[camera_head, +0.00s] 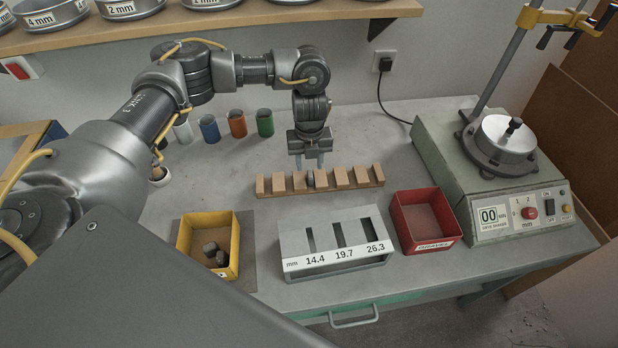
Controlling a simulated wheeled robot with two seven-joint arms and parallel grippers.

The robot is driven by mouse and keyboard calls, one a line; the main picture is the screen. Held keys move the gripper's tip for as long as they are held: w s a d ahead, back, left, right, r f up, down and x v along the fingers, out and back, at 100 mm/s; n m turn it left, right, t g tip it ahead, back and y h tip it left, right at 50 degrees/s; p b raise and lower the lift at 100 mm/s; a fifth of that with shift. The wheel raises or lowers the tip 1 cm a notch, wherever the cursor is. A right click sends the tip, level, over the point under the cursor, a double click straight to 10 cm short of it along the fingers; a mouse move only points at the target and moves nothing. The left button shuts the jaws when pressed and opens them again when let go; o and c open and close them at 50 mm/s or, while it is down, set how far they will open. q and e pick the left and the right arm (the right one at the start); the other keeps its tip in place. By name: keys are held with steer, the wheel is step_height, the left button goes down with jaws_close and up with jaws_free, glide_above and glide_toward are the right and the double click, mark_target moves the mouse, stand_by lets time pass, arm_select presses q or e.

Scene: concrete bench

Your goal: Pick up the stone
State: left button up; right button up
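A small grey stone (310,179) sits in a slot of the wooden rack (348,187), left of the rack's middle. My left gripper (310,163) points down just above and behind this stone. Its two fingers are apart with nothing visible between them. The gap from the fingertips to the stone is small but hard to judge. My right gripper is not in view.
A grey gauge block (295,243) with slots marked 14.4, 19.7 and 26.3 stands in front of the rack. A red bin (400,228) is to its right, then a sieve shaker (480,175). Several coloured cups (237,124) stand behind. The bench right of the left gripper is clear.

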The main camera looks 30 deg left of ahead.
mark_target(310, 174)
arm_select(q)
step_height(310, 174, down, 5)
steer(key=shift+w+f, duration=0.1)
stand_by(0.3)
jaws_close()
